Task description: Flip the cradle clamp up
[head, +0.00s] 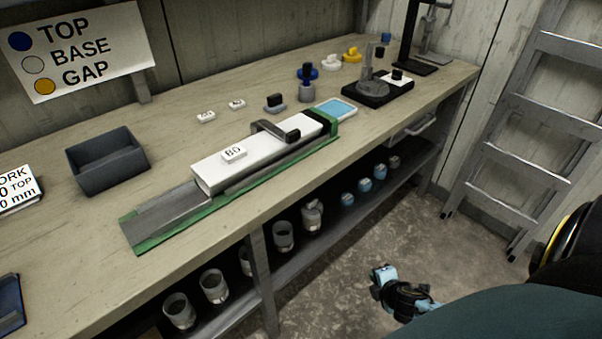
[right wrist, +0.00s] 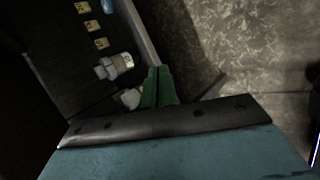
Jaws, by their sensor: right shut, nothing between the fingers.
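The cradle (head: 165,217) is a long grey channel on a green base, lying along the bench. A white core liner (head: 215,172) lies in it, with a small white "B0" block (head: 234,153) on top. The cradle clamp (head: 277,131), a dark bar with a black end, lies flat across the liner toward the cradle's far end. My right gripper (head: 377,282) is low over the floor, in front of the bench and well away from the clamp. Its green fingers (right wrist: 158,88) are together and empty in the right wrist view. My left gripper is not in view.
The bench (head: 185,123) holds a dark grey bin (head: 105,160), a blue-topped pad (head: 337,108), coloured caps (head: 330,63) and a black stand (head: 378,90). The shelf below holds several cups (head: 213,286). A ladder (head: 530,125) leans at right. The floor between is clear.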

